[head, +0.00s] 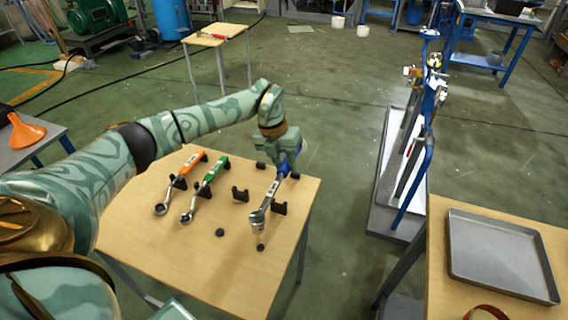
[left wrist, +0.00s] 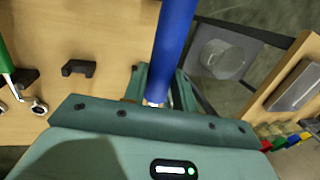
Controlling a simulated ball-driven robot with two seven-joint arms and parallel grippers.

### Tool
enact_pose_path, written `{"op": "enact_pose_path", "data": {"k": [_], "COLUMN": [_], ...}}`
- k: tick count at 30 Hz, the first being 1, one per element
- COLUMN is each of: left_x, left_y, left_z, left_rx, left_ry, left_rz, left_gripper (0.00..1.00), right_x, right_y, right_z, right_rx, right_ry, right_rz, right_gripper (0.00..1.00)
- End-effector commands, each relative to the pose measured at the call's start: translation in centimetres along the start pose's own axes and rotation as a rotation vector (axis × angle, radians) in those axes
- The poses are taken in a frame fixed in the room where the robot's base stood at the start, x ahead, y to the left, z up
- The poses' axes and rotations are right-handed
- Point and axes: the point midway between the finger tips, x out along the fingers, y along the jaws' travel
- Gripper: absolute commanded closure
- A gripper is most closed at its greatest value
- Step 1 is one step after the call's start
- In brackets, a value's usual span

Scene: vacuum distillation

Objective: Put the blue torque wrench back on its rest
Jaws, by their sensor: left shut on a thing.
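The blue torque wrench (head: 271,190) has a blue handle and a metal shaft and head pointing toward the near edge of the table. My left gripper (head: 284,158) is shut on its blue handle, which also shows between the jaws in the left wrist view (left wrist: 174,45). A black notched rest block (head: 279,208) is beside or under the shaft; I cannot tell whether they touch. Another black notched block (head: 240,194) stands empty to the left, also in the left wrist view (left wrist: 78,68). My right gripper is not in view.
An orange-handled wrench (head: 186,171) and a green-handled wrench (head: 209,178) lie on black rests at left on the wooden table (head: 190,246). A small black disc (head: 220,232) lies near the wrench head. A blue stand (head: 414,185) and a grey tray (head: 500,255) are at right.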

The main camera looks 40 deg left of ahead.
Motion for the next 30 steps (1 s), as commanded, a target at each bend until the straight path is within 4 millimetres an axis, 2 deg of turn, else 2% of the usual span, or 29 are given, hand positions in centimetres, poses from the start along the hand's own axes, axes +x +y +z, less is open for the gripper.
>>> {"op": "enact_pose_path", "data": {"k": [18, 30], "left_x": [5.3, 5.7], "left_y": [1.1, 1.2], "left_z": [-0.2, -0.2], "left_rx": [0.000, 0.001], "left_ry": [0.000, -0.001], "left_rz": [-0.003, -0.003], "left_gripper": [1.00, 1.00], "right_x": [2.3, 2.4], "right_y": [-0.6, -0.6], "right_z": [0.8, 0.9], "right_rx": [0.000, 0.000], "right_ry": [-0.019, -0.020], "right_rz": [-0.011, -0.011], "right_gripper": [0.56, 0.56]}}
